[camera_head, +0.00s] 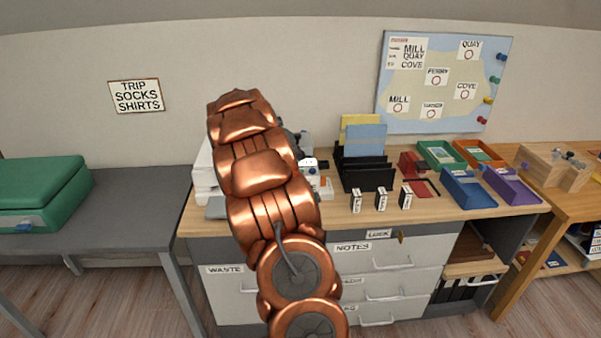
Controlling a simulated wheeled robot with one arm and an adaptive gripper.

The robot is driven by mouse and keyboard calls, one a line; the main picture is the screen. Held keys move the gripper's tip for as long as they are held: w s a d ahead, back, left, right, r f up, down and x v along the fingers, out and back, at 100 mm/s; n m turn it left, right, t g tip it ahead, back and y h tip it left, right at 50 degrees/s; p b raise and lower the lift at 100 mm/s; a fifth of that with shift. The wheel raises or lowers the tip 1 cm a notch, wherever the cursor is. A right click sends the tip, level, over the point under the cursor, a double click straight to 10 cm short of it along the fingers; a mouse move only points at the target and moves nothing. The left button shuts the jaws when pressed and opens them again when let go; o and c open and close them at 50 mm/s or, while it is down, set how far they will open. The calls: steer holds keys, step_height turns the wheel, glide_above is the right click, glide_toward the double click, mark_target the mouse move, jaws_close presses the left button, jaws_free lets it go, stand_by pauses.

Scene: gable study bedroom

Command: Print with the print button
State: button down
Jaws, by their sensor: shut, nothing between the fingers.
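A white machine, which looks like the printer (203,172), stands at the left end of the wooden desk. My copper arm crosses in front of it and hides most of it. A white part with a small blue mark (323,165) shows just right of the arm; I cannot tell whether this is the print button. Dark parts that look like my gripper (300,140) peek out behind the arm, close to the machine. My gripper is shut and empty. Its fingertips are hidden, so contact with the machine cannot be told.
A black file holder (365,172), several small white label blocks (382,200) and coloured trays (468,190) stand on the desk (340,222) to the right. A green case (40,190) lies on the grey table (130,200) at left. A map board (440,80) hangs behind.

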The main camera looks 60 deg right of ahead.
steer(key=shift+f+b, duration=0.75)
steer(key=shift+f, duration=0.45)
steer(key=shift+f, duration=0.15)
stand_by(0.6)
steer(key=shift+f+b, duration=0.25)
steer(key=shift+b, duration=0.5)
